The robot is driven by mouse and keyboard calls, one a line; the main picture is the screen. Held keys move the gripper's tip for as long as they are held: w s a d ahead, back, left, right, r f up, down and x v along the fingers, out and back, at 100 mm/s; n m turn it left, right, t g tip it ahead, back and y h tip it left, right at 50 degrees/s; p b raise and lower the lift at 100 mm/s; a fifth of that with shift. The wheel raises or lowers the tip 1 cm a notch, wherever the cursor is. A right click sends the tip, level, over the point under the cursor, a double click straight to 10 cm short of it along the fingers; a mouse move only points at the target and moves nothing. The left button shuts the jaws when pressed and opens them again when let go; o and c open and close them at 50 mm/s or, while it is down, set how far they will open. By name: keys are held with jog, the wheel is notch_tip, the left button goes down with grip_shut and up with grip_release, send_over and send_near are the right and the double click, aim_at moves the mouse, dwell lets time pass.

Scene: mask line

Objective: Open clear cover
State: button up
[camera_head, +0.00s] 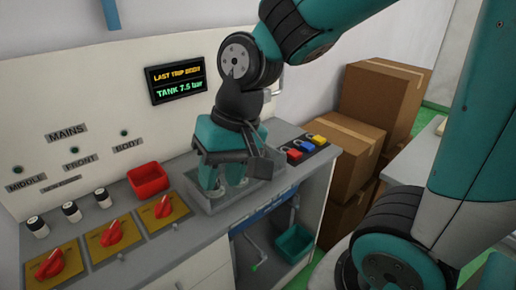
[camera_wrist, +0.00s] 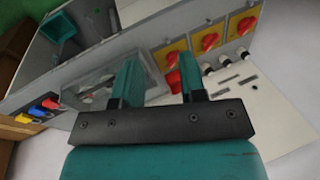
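A grey box with what looks like a clear cover (camera_wrist: 88,84) sits on the counter. In the wrist view it lies left of my fingers, with a dark shape faintly visible under the cover. In the head view its grey rim (camera_head: 218,208) shows below my gripper (camera_head: 222,182). My gripper points down over the box, and its arm hides much of the cover. In the wrist view my gripper (camera_wrist: 160,72) has its two teal fingers apart with nothing between them. I cannot tell whether a fingertip touches the cover.
Red rotary switches on yellow plates (camera_head: 113,234) and a red bin (camera_head: 148,180) stand left of the box. Coloured padlocks (camera_head: 304,148) lie to its right. A display (camera_head: 176,80) hangs behind. Cardboard boxes (camera_head: 372,105) are stacked at right. A teal bin (camera_head: 294,243) sits below the counter.

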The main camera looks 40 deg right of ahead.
jog(key=w+d+r+m+t+h+p, duration=0.1)
jog(key=w+d+m+h+p, duration=0.15)
jog(key=w+d+m, duration=0.4)
jog(key=w+d+r+m+h+p, duration=0.15)
jog(key=w+d+m+p, duration=0.25)
jog(key=d+m, duration=0.6)
jog(key=shift+y, duration=0.4)
jog(key=w+f, duration=0.1)
jog(key=f, duration=0.4)
jog(key=w+f+p, duration=0.1)
jog(key=f, duration=0.5)
jog(key=w+f+p, duration=0.1)
jog(key=f, duration=0.5)
jog(key=shift+d, duration=0.3)
jog(key=shift+c, duration=0.5)
grip_shut()
